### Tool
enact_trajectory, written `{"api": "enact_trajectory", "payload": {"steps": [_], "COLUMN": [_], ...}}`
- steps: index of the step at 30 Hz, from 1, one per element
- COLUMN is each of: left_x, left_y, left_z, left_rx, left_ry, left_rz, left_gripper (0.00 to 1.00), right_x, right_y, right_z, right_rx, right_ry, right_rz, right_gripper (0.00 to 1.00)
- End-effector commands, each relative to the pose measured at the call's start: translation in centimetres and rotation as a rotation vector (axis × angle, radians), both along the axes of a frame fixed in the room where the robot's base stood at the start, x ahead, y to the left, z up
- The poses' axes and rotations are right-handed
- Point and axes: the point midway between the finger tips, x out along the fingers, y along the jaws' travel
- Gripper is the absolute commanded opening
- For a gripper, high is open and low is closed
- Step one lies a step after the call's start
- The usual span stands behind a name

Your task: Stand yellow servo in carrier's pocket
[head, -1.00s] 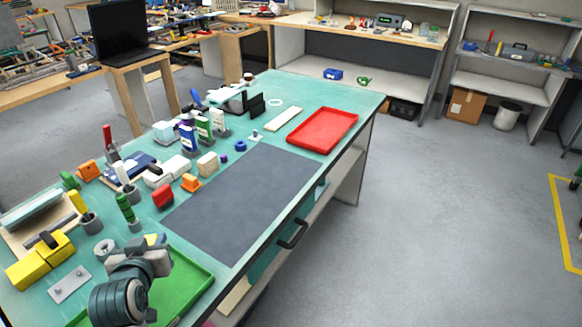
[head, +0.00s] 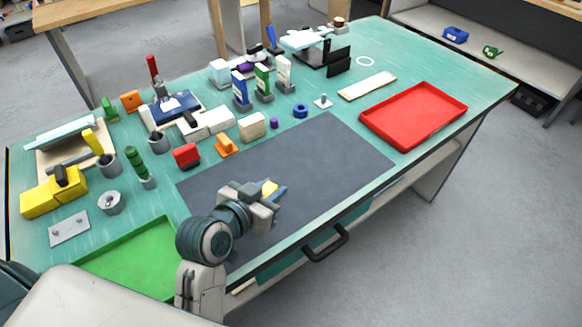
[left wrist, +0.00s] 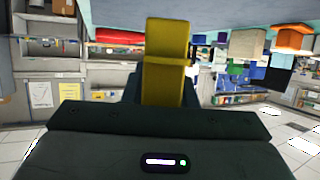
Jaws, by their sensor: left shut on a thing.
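My left gripper (head: 273,193) is shut on the yellow servo (head: 268,187), above the front part of the dark grey mat. In the left wrist view the yellow servo (left wrist: 167,62) stands out between the dark fingers, its lower part hidden by them. I cannot tell for sure which thing is the carrier, and no pocket shows clearly. My right gripper is not in view.
The dark mat (head: 310,150) is bare beyond my gripper. A green tray (head: 130,262) lies at the front left and a red tray (head: 412,112) at the right. An orange part (head: 226,146), a red block (head: 186,156) and a cream block (head: 252,126) stand along the mat's far edge.

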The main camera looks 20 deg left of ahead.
Motion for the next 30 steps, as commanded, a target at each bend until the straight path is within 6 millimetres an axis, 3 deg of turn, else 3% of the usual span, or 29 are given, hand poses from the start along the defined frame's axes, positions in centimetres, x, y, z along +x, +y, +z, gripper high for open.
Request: {"api": "enact_trajectory", "payload": {"steps": [5, 15, 20, 30], "left_x": [4.8, 13.0, 14.4, 14.4], "left_y": [-0.2, -0.5, -0.5, -0.5], "left_z": [0.1, -0.8, -1.1, -4.6], "left_rx": [0.002, 0.001, -0.001, 0.0], "left_ry": [-0.002, 0.001, 0.0, 0.001], "left_rz": [-0.001, 0.001, 0.001, 0.002], "left_gripper": [0.01, 0.01, 0.01, 0.01], "right_x": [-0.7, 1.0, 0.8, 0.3], "right_y": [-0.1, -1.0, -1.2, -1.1], "right_z": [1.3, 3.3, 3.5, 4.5], "right_rx": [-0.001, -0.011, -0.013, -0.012], "right_ry": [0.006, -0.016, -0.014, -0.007], "right_rz": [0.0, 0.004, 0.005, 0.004], "right_gripper": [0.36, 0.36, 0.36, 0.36]}}
